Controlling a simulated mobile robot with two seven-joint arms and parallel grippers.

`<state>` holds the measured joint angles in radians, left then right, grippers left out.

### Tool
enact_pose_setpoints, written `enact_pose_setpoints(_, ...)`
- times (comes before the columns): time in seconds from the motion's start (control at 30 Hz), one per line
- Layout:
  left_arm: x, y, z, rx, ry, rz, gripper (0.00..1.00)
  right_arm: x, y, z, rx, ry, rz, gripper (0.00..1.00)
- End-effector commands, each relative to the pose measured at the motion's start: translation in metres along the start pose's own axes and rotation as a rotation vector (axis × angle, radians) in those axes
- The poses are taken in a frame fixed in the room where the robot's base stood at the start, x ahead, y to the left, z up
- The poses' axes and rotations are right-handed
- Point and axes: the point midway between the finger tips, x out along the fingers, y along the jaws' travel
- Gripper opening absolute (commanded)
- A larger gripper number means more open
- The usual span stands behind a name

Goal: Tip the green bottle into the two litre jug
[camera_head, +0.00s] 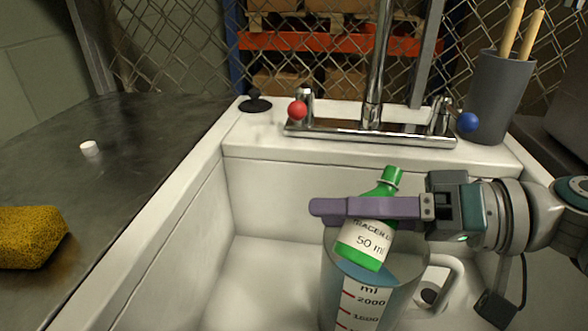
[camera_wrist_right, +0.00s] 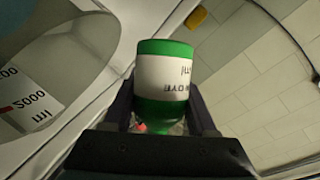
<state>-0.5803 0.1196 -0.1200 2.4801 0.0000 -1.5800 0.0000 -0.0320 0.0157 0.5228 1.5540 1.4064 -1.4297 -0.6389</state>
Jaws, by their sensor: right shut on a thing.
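The green bottle (camera_head: 366,238) has a white label reading 50 ml. My right gripper (camera_head: 322,210) is shut on it, with the purple fingers across its upper part. The bottle leans, its narrow neck up and to the right and its base down. It is over the mouth of the clear jug (camera_head: 395,296), its lower part overlapping the rim in the picture. The jug stands in the sink, its handle to the right, with marks up to 2000 ml and a bluish inside. In the right wrist view the bottle (camera_wrist_right: 165,70) is between the fingers, the jug (camera_wrist_right: 28,98) at left. My left gripper is not shown.
The white sink (camera_head: 175,215) surrounds the jug. A chrome tap (camera_head: 372,122) with red and blue knobs stands behind. A grey utensil pot (camera_head: 500,97) is at back right.

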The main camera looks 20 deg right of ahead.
Motion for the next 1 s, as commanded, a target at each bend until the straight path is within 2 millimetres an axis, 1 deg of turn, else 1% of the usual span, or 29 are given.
enact_pose_setpoints(1.0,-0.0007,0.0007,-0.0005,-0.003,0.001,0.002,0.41,0.0006,-0.0015,0.001,0.057,0.004,-0.024,0.0)
